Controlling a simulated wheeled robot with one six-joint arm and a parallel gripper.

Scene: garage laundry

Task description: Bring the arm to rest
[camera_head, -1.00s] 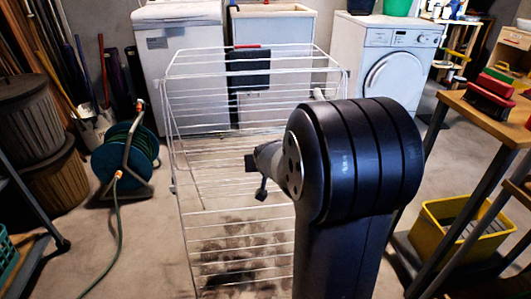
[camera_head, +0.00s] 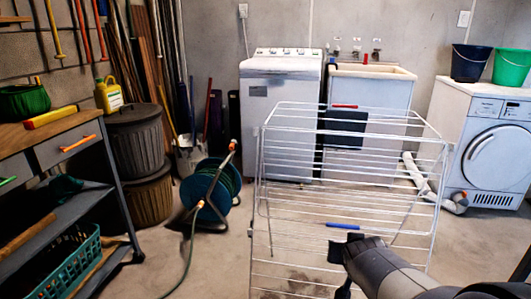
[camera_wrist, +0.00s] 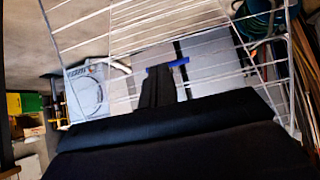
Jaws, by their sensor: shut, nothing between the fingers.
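My gripper (camera_head: 340,250) is at the lower middle of the head view, in front of the white wire drying rack (camera_head: 275,190). Its dark fingers are shut and hold nothing. The wrist view shows the shut fingers (camera_wrist: 158,88) with rack wires beyond them. Whether they touch the rack cannot be told. My arm enters from the lower right and hides part of the rack's lower right side.
A dark cloth (camera_head: 345,132) and a blue item (camera_head: 343,226) are on the rack. A hose reel (camera_head: 210,190) and a workbench (camera_head: 90,150) stand left. Washing machines (camera_head: 280,100) (camera_head: 492,160) stand behind. Bare floor (camera_head: 215,265) lies left of the rack.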

